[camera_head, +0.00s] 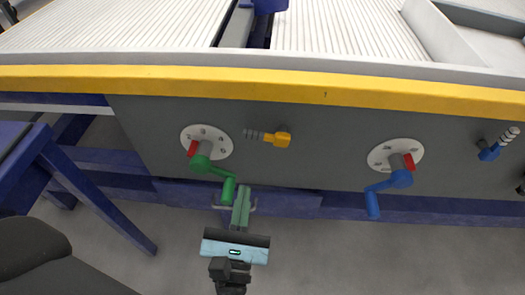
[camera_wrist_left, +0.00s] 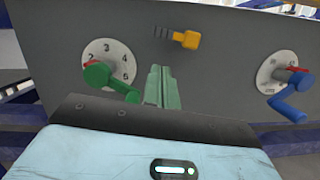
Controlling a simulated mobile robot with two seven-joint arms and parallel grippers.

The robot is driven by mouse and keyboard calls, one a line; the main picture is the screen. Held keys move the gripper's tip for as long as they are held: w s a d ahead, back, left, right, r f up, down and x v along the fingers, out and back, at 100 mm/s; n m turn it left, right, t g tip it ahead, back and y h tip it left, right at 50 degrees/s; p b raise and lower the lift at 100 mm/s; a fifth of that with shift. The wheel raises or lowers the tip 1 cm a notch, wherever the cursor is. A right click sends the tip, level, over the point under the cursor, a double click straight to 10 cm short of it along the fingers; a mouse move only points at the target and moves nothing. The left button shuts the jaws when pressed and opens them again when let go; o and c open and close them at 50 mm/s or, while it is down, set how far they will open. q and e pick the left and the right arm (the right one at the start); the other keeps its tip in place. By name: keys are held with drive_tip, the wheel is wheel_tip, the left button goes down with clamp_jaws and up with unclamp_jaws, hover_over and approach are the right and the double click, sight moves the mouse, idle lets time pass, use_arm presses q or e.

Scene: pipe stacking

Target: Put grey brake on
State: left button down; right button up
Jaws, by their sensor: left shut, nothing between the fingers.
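No plainly grey brake handle can be picked out. A yellow handle (camera_head: 283,139) with a grey ribbed stem (camera_head: 255,135) sits on the grey panel (camera_head: 330,150), and it shows in the left wrist view (camera_wrist_left: 186,40). A blue handle (camera_head: 489,153) with a grey ribbed stem sits at the far right. My left gripper (camera_head: 242,198) is shut and empty, pointing at the panel below the yellow handle. Its green fingers show in the left wrist view (camera_wrist_left: 162,85). They are close to the green crank's grip; contact cannot be told. My right gripper is not in view.
A green crank (camera_head: 208,167) on a numbered white dial (camera_head: 218,137) is left of the yellow handle. A blue crank (camera_head: 385,183) on another white dial (camera_head: 377,155) is to the right. A yellow edge (camera_head: 330,92) runs above the panel. Blue beams (camera_head: 300,205) lie below.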

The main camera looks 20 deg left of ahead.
sight(267, 137)
use_arm(q)
drive_tip(key=x, duration=1)
drive_tip(key=shift+p, duration=0.35)
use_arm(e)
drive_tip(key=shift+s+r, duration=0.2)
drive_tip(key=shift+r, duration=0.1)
use_arm(q)
drive_tip(key=shift+r, duration=0.1)
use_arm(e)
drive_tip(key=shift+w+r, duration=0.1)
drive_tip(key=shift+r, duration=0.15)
